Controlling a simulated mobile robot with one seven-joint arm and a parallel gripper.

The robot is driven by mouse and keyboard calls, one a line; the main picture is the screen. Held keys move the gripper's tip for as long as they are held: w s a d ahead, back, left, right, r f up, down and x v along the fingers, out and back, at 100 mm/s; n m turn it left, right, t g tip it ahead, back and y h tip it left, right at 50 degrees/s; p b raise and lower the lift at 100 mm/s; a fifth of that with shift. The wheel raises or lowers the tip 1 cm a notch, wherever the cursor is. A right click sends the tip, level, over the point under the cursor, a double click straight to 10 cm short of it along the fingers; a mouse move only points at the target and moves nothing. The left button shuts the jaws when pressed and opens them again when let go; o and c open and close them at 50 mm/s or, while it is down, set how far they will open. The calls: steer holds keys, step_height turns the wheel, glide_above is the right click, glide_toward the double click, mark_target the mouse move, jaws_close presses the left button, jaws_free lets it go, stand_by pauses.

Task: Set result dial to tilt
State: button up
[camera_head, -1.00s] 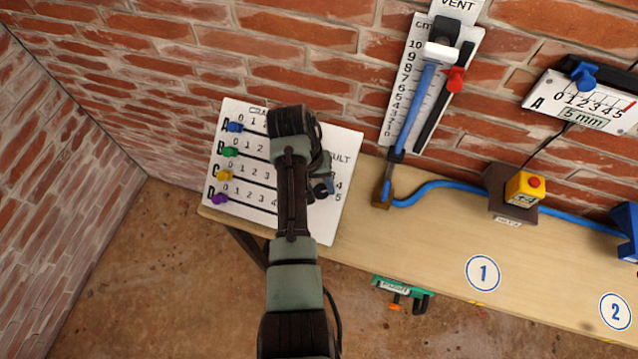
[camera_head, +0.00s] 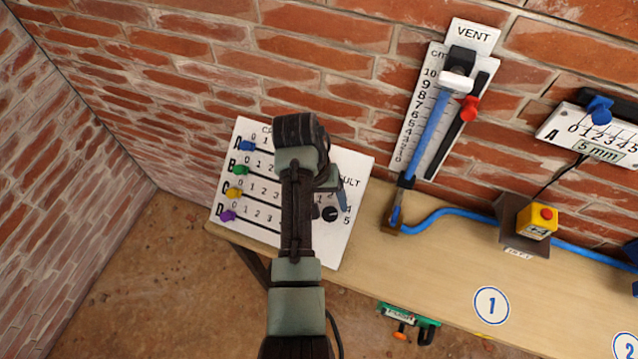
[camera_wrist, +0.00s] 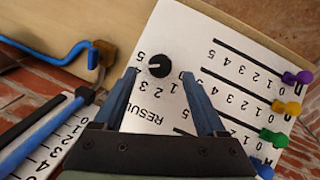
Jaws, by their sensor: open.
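The result dial is a round black knob on the white panel (camera_head: 350,170), under the partly hidden word RESULT. It shows beside my arm in the head view (camera_head: 330,214) and at upper middle in the wrist view (camera_wrist: 159,65). Its white mark points left in the wrist view, toward the printed digits near 4 and 5; the exact digit is unclear. My gripper (camera_wrist: 160,76) is open and empty, with its two fingertips on either side of the dial in the picture. Contact cannot be told. In the head view my arm hides the middle of the panel.
Blue (camera_head: 247,146), green (camera_head: 240,170), yellow (camera_head: 234,193) and purple (camera_head: 227,216) slider knobs sit at the panel's left. A wooden bench (camera_head: 430,270) runs right, with a blue hose (camera_head: 450,212) and a yellow box with a red button (camera_head: 538,220).

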step_height(320, 180, up, 10)
steer(key=a+p, duration=0.1)
steer(key=a, duration=0.1)
steer(key=shift+f+p, duration=0.25)
steer(key=shift+p, duration=0.05)
steer(key=shift+d, duration=0.1)
steer(key=w+r+t+b, duration=0.1)
steer(key=w+r+t, duration=0.5)
steer(key=w+r, duration=0.2)
steer(key=w+d+r+t+y+b, duration=0.15)
steer(key=r+t, duration=0.25)
steer(key=r, duration=0.5)
steer(key=w+r+t, duration=0.2)
steer(key=r+t, duration=0.2)
steer(key=r, duration=0.5)
steer(key=s+r+t, duration=0.6)
steer(key=s+r, duration=0.3)
steer(key=r, duration=0.4)
steer(key=s+d+r+t+b, duration=0.1)
steer(key=s+r+t, duration=0.6)
steer(key=s+r, duration=0.3)
step_height(320, 180, up, 4)
steer(key=shift+s+r+y, duration=0.15)
steer(key=shift+r+y, duration=0.05)
steer(key=shift+y, duration=0.15)
steer(key=shift+d, duration=0.1)
